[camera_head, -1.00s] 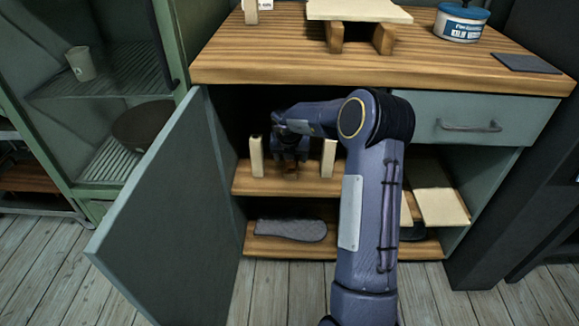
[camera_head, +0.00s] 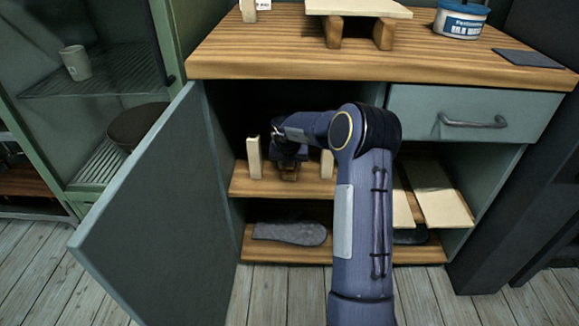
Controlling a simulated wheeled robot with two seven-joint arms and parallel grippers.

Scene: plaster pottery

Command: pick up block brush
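One arm, which looks like my right, comes in from the bottom right of centre and bends left into the open cabinet. Its dark gripper (camera_head: 289,163) is over the upper shelf, between two pale upright blocks. A small brown wooden piece (camera_head: 290,174) shows right under the gripper, near the shelf; it may be the block brush, but it is mostly hidden. I cannot tell whether the fingers are around it or above it. My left gripper is not in view.
Pale upright blocks (camera_head: 254,157) (camera_head: 327,164) stand close on either side of the gripper. The cabinet door (camera_head: 150,215) stands open at left. Pale boards (camera_head: 443,206) lie right of the arm. A grey flat item (camera_head: 288,233) lies on the lower shelf. The countertop (camera_head: 300,63) overhangs above.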

